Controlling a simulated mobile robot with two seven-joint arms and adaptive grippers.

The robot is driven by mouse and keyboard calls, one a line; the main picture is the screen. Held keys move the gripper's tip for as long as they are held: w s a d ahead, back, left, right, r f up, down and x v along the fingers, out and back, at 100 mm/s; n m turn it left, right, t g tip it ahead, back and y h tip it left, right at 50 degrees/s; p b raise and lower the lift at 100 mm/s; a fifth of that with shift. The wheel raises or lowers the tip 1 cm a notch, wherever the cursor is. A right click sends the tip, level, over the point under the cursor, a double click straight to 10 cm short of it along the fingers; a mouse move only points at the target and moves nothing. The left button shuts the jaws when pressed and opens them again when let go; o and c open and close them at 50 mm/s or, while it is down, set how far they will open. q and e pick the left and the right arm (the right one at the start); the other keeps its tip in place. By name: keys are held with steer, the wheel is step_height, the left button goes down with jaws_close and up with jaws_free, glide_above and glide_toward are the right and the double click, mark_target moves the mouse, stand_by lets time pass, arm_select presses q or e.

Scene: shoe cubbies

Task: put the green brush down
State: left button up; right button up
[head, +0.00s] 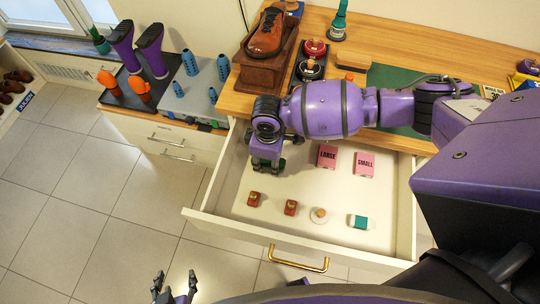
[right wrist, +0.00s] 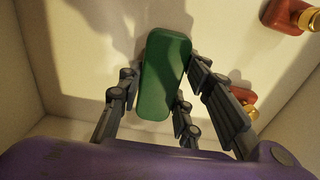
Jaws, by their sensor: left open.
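The green brush (right wrist: 165,75) is between the fingers of my right gripper (right wrist: 163,85) in the right wrist view. The fingers lie close along its two long sides and appear shut on it. In the head view my right gripper (head: 266,165) points down inside the open drawer (head: 235,208), near its back left. Only a bit of the green brush (head: 282,163) shows there, behind the fingers. I cannot tell whether the brush touches the drawer floor. My left gripper (head: 175,287) is open and empty over the tiled floor, in front of the drawer.
In the drawer are pink boxes (head: 327,156), red-brown bottles (head: 290,207), a round pale jar (head: 318,215) and a teal-and-white item (head: 359,221). Drawer floor is clear between the boxes and the front row.

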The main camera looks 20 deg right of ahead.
steer(key=o, duration=0.4)
steer(key=shift+c, duration=0.2)
steer(key=shift+r, duration=0.1)
step_height(320, 180, up, 12)
steer(key=p, duration=0.1)
steer(key=shift+r, duration=0.15)
